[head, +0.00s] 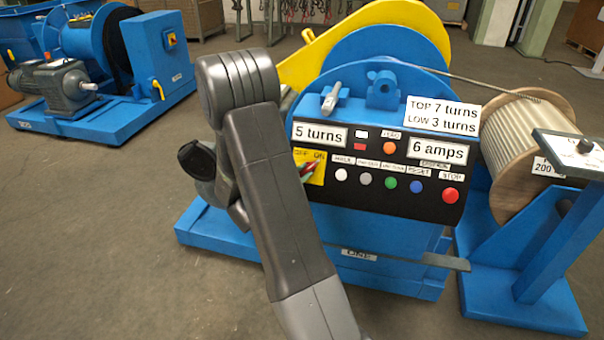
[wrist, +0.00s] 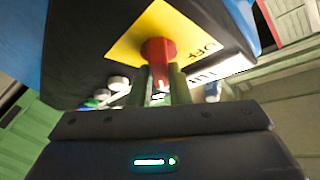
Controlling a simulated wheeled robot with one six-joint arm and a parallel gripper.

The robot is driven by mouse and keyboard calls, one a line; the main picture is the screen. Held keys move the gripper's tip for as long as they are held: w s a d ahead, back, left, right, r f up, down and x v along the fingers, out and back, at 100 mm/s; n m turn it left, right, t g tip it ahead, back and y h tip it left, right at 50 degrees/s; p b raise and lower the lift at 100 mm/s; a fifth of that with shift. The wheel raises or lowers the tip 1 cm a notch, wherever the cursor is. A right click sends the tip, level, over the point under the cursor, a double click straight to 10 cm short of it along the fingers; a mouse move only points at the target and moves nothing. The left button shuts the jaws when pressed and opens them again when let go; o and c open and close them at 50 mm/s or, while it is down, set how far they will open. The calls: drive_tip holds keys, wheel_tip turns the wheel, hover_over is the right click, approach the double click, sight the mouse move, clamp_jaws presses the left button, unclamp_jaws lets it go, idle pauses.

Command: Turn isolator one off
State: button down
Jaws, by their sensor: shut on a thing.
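The isolator in front of me has a yellow plate (head: 316,177) marked OFF and ON at the left end of the black control panel. Its plate also shows in the wrist view (wrist: 135,38), with OFF readable at the right. The red isolator handle (wrist: 158,52) stands out from the plate there. My gripper (wrist: 162,88) has its two fingers on either side of the red handle and is shut on it. In the head view my arm covers the plate's left part, and I cannot tell the handle's exact angle.
A rope drum (head: 525,135) stands at the right. Another blue machine (head: 110,60) stands back left. The floor (head: 90,240) at the left is clear.

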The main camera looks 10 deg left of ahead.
drive_tip(key=shift+f+n, duration=0.1)
drive_tip(key=shift+n, duration=0.2)
drive_tip(key=n+t+y+b, duration=0.1)
drive_tip(key=n, duration=0.1)
drive_tip(key=n+t+y+b, duration=0.1)
drive_tip(key=n, duration=0.1)
drive_tip(key=shift+d+f+n, duration=0.2)
drive_tip(key=shift+n, duration=0.1)
drive_tip(key=n+y+b, duration=0.2)
drive_tip(key=n+y, duration=0.1)
drive_tip(key=n, duration=0.1)
drive_tip(key=n+y+b, duration=0.2)
drive_tip(key=n+y, duration=0.1)
drive_tip(key=n, duration=0.1)
drive_tip(key=n+t+y+b, duration=0.1)
drive_tip(key=n+y, duration=0.1)
drive_tip(key=n, duration=0.3)
drive_tip(key=shift+s+d+y+b, duration=0.1)
drive_tip(key=shift+d+y+b, duration=0.3)
drive_tip(key=shift+d+r+n+g+y+b, duration=0.1)
drive_tip(key=shift+n+g+y+b, duration=0.35)
drive_tip(key=shift+n, duration=0.7)
drive_tip(key=shift+a+r+n+g+y+b, duration=0.15)
drive_tip(key=shift+n+g+y, duration=0.25)
drive_tip(key=shift+n+y, duration=0.6)
drive_tip(key=shift+d+n+g+y+b, duration=0.15)
drive_tip(key=shift+n+g+y+b, duration=0.25)
drive_tip(key=shift+n, duration=0.95)
drive_tip(key=c, duration=1.4)
unclamp_jaws()
